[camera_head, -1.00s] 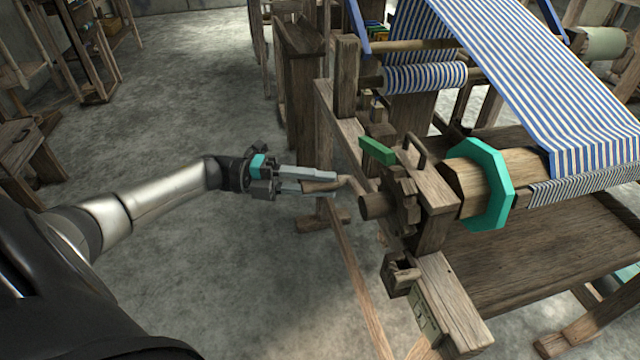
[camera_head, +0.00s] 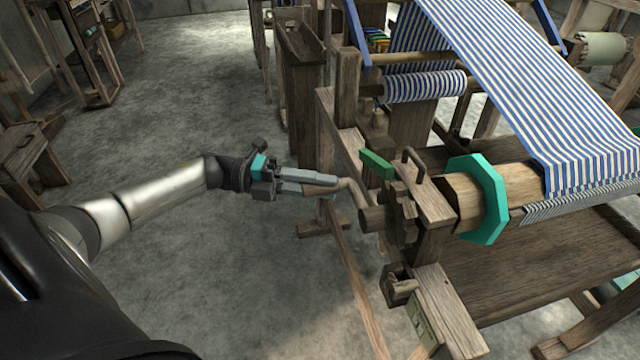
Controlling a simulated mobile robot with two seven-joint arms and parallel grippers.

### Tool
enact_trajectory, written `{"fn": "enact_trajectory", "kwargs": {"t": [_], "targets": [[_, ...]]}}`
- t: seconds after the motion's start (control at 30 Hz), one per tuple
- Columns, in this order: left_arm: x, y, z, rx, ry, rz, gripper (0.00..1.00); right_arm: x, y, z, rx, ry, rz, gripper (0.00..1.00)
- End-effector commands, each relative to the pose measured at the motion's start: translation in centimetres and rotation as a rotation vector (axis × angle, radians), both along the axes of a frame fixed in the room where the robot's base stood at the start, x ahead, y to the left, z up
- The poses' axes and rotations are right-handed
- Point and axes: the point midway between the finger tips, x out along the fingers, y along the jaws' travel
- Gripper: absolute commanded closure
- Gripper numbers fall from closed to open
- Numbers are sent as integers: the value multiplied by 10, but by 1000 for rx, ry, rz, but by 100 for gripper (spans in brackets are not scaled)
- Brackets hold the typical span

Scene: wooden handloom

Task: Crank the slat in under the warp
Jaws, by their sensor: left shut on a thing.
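My left gripper (camera_head: 318,183) comes in from the left and is shut on the handle of the wooden crank (camera_head: 355,194). The crank joins the end of the beam axle beside a toothed wooden wheel (camera_head: 401,215). The wooden beam (camera_head: 522,186) carries a teal octagonal flange (camera_head: 484,200). The blue and white striped warp (camera_head: 540,100) slopes down onto the beam. A thin dark striped edge, perhaps the slat (camera_head: 575,205), lies along the beam below the cloth; its exact seating is hard to tell. My right gripper is not in view.
A green pawl-like piece (camera_head: 376,163) sits above the toothed wheel, next to a wooden upright with a handle. A wooden box (camera_head: 400,285) juts out below. Loom frame posts (camera_head: 346,88) stand behind the gripper. Open concrete floor (camera_head: 190,270) lies to the left.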

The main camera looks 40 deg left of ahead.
Motion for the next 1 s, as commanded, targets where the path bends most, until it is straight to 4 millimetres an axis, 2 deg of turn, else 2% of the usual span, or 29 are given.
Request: {"fn": "enact_trajectory", "kwargs": {"t": [0.03,0.27,0.3,0.53,0.83,1.0], "targets": [[1,-1,5,-11,-5,-2,100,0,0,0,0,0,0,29],[0,-1,5,-11,-4,-4,100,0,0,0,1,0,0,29],[0,-1,5,-12,-5,-5,64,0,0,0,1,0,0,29],[0,-1,3,-7,-2,-5,38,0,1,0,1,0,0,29],[-1,1,1,-4,0,-3,38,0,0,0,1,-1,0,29],[-10,19,2,-1,4,-1,38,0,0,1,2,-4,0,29]]}}
